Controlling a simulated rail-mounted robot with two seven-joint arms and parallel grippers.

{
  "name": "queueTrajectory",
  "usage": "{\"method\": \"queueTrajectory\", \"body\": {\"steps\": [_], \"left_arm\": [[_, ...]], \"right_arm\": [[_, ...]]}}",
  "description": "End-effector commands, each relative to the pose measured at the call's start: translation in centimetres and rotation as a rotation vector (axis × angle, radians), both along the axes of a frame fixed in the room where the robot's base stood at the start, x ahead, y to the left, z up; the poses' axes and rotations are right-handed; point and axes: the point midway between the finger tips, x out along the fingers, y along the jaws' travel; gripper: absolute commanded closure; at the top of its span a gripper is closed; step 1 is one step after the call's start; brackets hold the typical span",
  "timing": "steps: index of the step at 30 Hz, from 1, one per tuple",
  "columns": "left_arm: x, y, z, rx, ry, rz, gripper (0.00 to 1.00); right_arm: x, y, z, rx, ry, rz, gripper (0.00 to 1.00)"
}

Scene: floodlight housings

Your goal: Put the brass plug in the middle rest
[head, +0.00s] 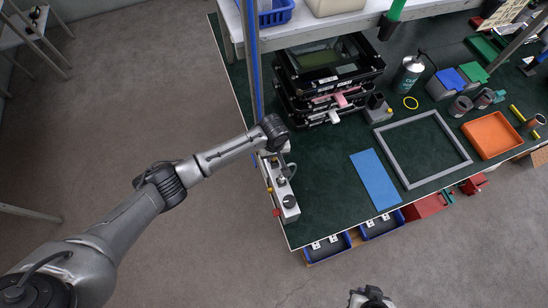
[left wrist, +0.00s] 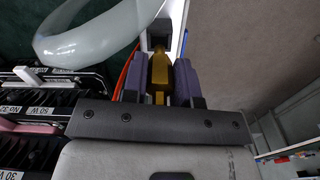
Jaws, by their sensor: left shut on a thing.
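My left gripper (head: 284,166) is over the left edge of the green bench, above a pale narrow unit (head: 289,207) with dark round parts on top. In the left wrist view its purple fingers are shut on the brass plug (left wrist: 160,72), which points away from the palm. A white edge and a dark block (left wrist: 159,28) show just beyond the plug's tip; I cannot tell whether they touch. In the head view the plug is hidden or too small to make out. The middle rest cannot be told apart clearly. My right gripper (head: 371,298) shows only partly at the bottom edge.
Stacked black floodlight housings (head: 328,72) stand behind the unit. A grey frame (head: 422,150), a blue sheet (head: 376,180) and an orange tray (head: 491,135) lie to the right. A pale curved hose or ring (left wrist: 85,35) is close to the left fingers. Open green mat lies between unit and sheet.

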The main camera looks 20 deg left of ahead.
Motion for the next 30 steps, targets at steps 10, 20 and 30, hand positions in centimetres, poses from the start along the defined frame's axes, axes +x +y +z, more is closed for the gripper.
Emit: {"method": "queueTrajectory", "body": {"steps": [10, 20, 30], "left_arm": [[0.0, -0.1, -3.2, 0.000, 0.000, -0.001, 0.97], [0.0, -0.1, -3.4, 0.000, 0.000, -0.001, 0.97], [0.0, 0.0, -3.5, 0.000, 0.000, -0.001, 0.48]], "right_arm": [[0.0, 0.0, 0.0, 0.001, 0.001, 0.000, 1.00], [0.0, -0.2, -0.1, -0.009, 0.001, 0.007, 1.00], [-0.1, -0.3, -0.1, -0.010, 0.001, 0.006, 1.00]]}}
